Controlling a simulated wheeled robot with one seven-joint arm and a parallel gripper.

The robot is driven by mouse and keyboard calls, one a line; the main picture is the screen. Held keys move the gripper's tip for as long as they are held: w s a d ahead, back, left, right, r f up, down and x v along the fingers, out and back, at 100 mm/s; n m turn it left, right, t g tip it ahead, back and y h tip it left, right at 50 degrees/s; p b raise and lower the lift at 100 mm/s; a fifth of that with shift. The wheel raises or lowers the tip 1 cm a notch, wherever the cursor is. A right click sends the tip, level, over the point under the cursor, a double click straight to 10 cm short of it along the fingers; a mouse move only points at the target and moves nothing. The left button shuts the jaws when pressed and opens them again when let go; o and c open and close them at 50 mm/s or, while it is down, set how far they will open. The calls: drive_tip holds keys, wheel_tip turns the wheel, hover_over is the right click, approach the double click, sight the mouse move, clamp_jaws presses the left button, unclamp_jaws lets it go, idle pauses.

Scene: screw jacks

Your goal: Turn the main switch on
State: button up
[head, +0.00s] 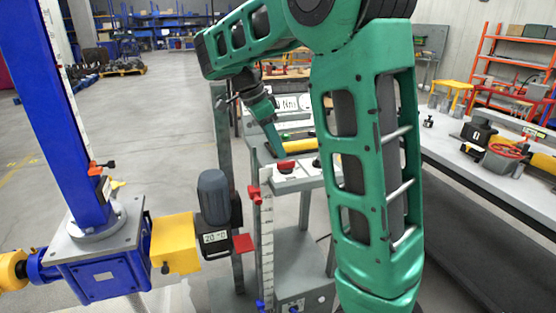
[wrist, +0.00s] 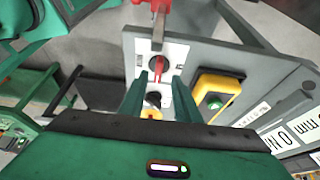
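In the wrist view a grey panel (wrist: 205,58) carries a white plate (wrist: 178,50) with a red switch handle (wrist: 158,66), probably the main switch. A dark round knob (wrist: 153,97) sits below it, partly hidden. My gripper (wrist: 160,82) is open, its two green fingers apart on either side of the plate's middle. The red handle shows between and just beyond the fingertips; I cannot tell if they touch anything. In the head view my gripper (head: 279,153) points down just above a red knob (head: 286,166) on the panel.
A yellow box with a green button (wrist: 214,100) sits right of the fingers. A red clamp (wrist: 157,8) with a grey bar juts over the plate's top. In the head view a blue column (head: 55,110) and grey motor (head: 214,195) stand left; a workbench (head: 480,165) is right.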

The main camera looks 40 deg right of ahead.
sight(282, 162)
drive_tip(key=shift+x, duration=2.45)
clamp_jaws()
drive_tip(key=shift+a, duration=0.15)
